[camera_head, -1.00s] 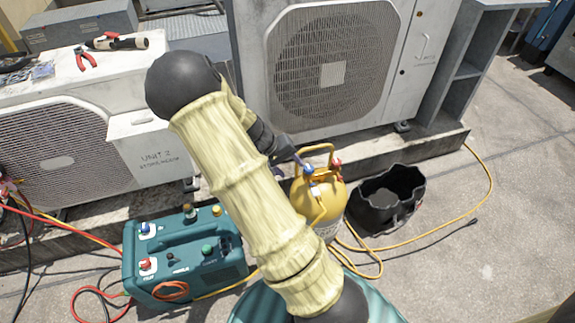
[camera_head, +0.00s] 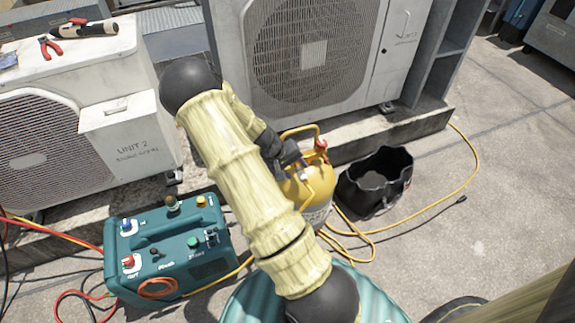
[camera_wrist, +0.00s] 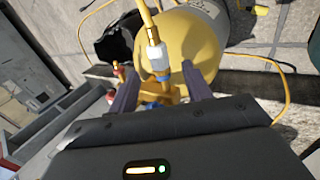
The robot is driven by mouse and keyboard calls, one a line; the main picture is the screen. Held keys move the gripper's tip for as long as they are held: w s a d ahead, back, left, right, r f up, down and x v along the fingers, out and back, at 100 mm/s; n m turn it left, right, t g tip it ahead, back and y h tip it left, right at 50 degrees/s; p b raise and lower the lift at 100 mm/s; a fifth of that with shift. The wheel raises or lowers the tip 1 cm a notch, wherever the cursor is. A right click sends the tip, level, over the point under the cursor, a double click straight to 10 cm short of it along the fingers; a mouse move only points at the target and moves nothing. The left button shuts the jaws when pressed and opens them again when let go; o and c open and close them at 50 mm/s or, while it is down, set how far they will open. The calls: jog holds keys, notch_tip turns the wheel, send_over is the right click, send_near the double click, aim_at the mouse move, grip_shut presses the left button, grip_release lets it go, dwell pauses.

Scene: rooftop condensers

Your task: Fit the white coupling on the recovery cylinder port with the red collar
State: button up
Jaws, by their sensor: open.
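The yellow recovery cylinder (camera_head: 316,190) stands upright on the roof, and its top shows in the wrist view (camera_wrist: 195,45). The white coupling (camera_wrist: 156,58), on the end of a yellow hose, is at the cylinder's valve beside a blue collar (camera_wrist: 158,77). I cannot tell whether it is seated there. It also shows in the head view (camera_head: 304,174). The port with the red collar (camera_head: 321,146) is on the cylinder's other side, partly hidden by a finger in the wrist view (camera_wrist: 115,88). My gripper (camera_wrist: 155,72) is open, its fingers on either side of the coupling.
A black open bag (camera_head: 375,185) stands right of the cylinder. Yellow hose (camera_head: 350,235) loops on the concrete around its base. A teal recovery machine (camera_head: 165,250) is at the left. Condenser units (camera_head: 300,60) stand behind. The concrete at the right is mostly clear.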

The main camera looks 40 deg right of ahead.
aim_at(299, 173)
jog(key=shift+b+x, duration=0.45)
jog(key=shift+x, duration=1.4)
grip_shut()
